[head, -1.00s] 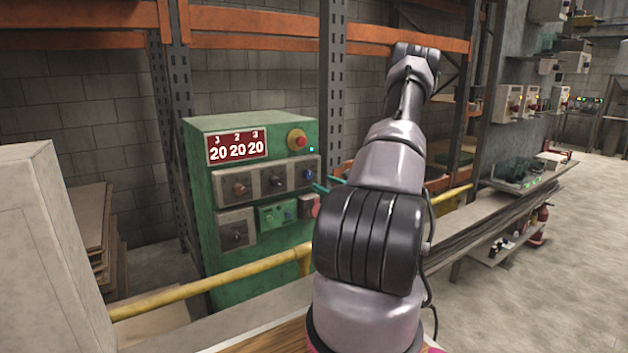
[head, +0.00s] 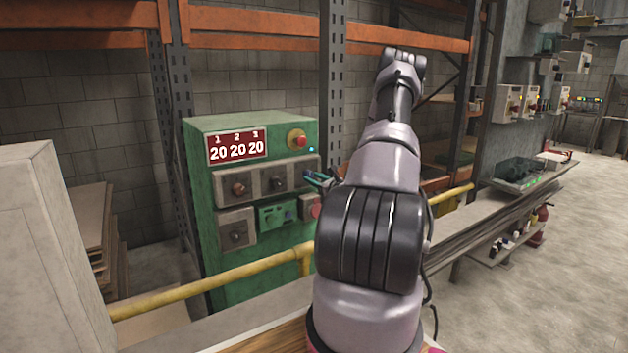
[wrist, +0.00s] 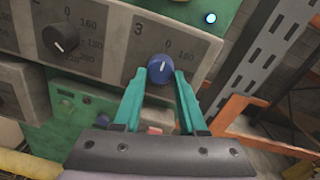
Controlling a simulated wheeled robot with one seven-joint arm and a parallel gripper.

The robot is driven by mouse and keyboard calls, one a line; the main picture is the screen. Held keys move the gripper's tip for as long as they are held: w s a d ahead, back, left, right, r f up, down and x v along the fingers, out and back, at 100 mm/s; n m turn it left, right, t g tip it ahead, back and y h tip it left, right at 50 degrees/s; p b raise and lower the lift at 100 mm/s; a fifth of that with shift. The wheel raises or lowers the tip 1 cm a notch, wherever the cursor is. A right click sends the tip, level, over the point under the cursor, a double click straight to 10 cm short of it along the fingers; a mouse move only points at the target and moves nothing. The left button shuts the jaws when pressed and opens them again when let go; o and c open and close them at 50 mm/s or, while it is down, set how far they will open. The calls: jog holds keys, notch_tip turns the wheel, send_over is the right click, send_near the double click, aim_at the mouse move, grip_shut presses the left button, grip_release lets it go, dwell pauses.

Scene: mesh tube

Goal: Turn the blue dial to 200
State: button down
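The blue dial (wrist: 160,69) is on the panel section marked 3 in the wrist view, with 0 and 160 printed near it. Its white pointer line tilts slightly right of straight up. My gripper (wrist: 161,76) is open, with one teal finger on each side of the blue dial; I cannot tell whether they touch it. In the head view my gripper (head: 318,179) is at the panel's right edge and hides the blue dial. The red display (head: 237,147) on the green cabinet (head: 203,230) reads 20 under each of 1, 2 and 3.
A black dial (wrist: 60,39) is left of the blue one. A red button (head: 297,138) on a yellow base is above the dials. A yellow rail (head: 205,284) runs in front of the cabinet.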

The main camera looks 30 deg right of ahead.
jog(key=shift+m, duration=0.3)
jog(key=m, duration=0.6)
jog(key=shift+a, duration=0.1)
jog(key=m, duration=0.7)
jog(key=shift+a+t+h, duration=0.1)
jog(key=shift+t+h, duration=0.2)
jog(key=m, duration=0.6)
jog(key=shift+s+m+h, duration=0.1)
jog(key=shift+m+h, duration=0.2)
jog(key=m, duration=0.6)
jog(key=shift+r, duration=0.15)
jog(key=shift+m, duration=0.5)
jog(key=shift+c, duration=2.3)
grip_release()
jog(key=shift+a, duration=0.1)
